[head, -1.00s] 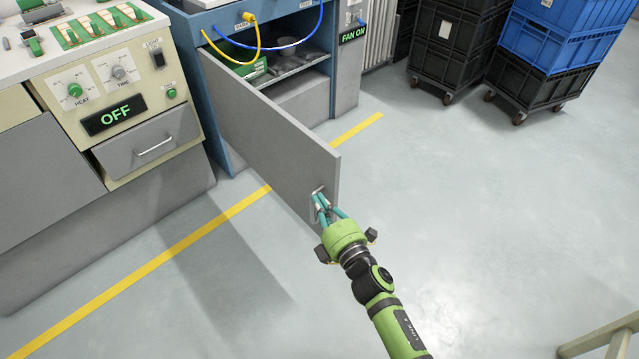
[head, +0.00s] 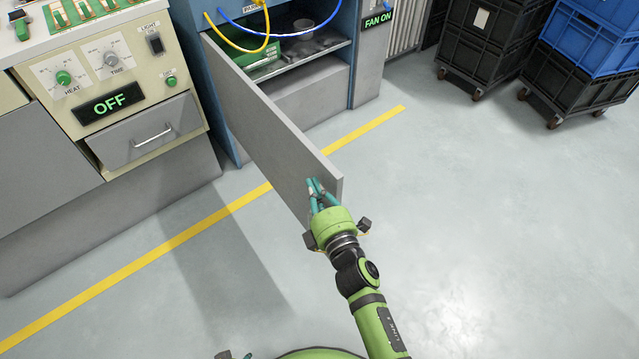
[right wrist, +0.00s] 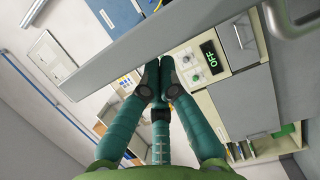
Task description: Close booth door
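The grey booth door (head: 265,130) stands wide open, swung out from the blue booth (head: 215,70) toward me. My right gripper (head: 318,185) is at the door's free end, by its left-hand face. In the right wrist view its teal fingers (right wrist: 158,75) are together at the tips, with nothing visible between them. The door panel (right wrist: 130,52) crosses just beyond the fingertips; I cannot tell if they touch it. The metal door handle (right wrist: 290,22) shows at the upper right, apart from the fingers.
A cream control cabinet (head: 110,75) with an OFF display and a drawer (head: 150,130) stands left of the booth. Yellow and blue cables hang across the booth opening. Crates on wheels (head: 490,45) stand at the back right. The floor (head: 480,220) right of the door is clear.

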